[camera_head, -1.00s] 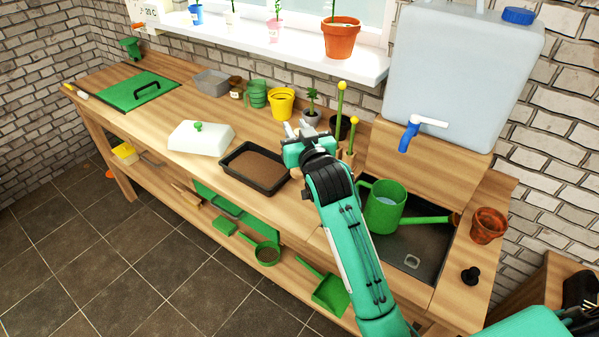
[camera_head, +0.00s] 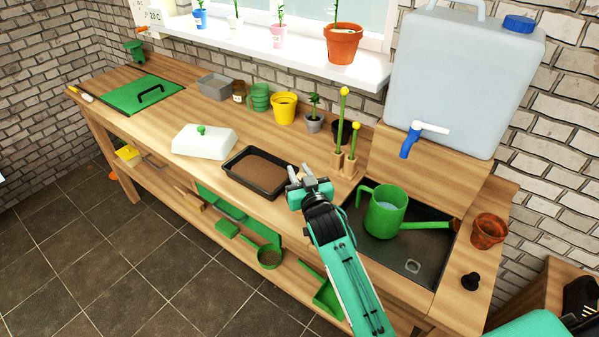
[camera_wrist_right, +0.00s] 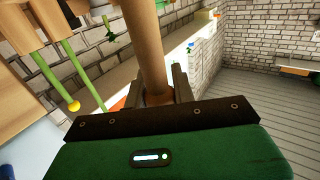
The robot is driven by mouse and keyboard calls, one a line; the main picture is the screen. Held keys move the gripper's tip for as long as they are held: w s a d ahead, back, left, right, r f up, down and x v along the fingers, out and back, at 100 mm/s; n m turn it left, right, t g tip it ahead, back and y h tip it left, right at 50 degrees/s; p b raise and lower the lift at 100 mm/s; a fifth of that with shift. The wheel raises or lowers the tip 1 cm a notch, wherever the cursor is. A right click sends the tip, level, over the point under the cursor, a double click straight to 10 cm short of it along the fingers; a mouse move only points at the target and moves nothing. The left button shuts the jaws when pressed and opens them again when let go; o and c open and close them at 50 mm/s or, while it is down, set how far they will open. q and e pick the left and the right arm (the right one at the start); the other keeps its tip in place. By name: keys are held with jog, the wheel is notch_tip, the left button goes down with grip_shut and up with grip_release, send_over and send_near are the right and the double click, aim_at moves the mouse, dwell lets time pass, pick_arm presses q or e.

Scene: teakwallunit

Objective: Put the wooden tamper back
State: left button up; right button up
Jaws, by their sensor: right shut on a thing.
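My right gripper (camera_head: 301,172) is over the workbench, just right of the black soil tray (camera_head: 262,192) in the head view. In the right wrist view, its fingers (camera_wrist_right: 157,92) are shut on a round wooden shaft, which I take to be the wooden tamper (camera_wrist_right: 152,45). The shaft runs away from the camera between the fingers, and its far end is cut off by the top edge of that view. In the head view I cannot make out the tamper. My left gripper is not in view.
A green watering can (camera_head: 385,212) stands in the dark basin to the right. Green stems with yellow balls (camera_head: 343,92) rise behind my gripper. A white lidded box (camera_head: 204,146) stands left of the tray. Green tools, including a sieve (camera_head: 270,256), lie on the lower shelf.

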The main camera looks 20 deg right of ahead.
jog(key=shift+f, duration=0.2)
jog(key=o, duration=1)
jog(key=shift+r, duration=0.1)
jog(key=shift+c, duration=0.2)
jog(key=shift+r, duration=0.1)
jog(key=s+b, duration=0.2)
jog(key=s, duration=1)
jog(key=shift+d, duration=0.2)
